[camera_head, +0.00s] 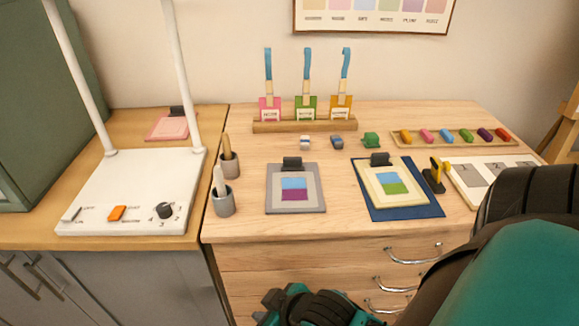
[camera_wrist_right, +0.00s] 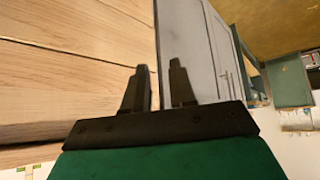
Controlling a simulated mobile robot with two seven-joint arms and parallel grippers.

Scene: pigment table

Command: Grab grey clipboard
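The grey clipboard (camera_head: 274,203) lies flat on the wooden drawer unit's top, near its front edge, in the head view. It has a black clip at its far edge and holds a sheet with a blue and purple block. My right gripper (camera_head: 295,306) is low at the bottom of the head view, in front of the drawers and below the clipboard, apart from it. In the right wrist view my right gripper (camera_wrist_right: 159,80) has its two fingers apart with nothing between them. The clipboard is not in that view. My left gripper is not in view.
A cream clipboard (camera_head: 364,170) on a dark blue mat (camera_head: 428,208) lies to the right. Grey cups (camera_head: 224,204) stand to the left, beside a white lamp base (camera_head: 125,190). A brush rack (camera_head: 304,126) stands behind. Drawer handles (camera_head: 395,288) protrude from the front.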

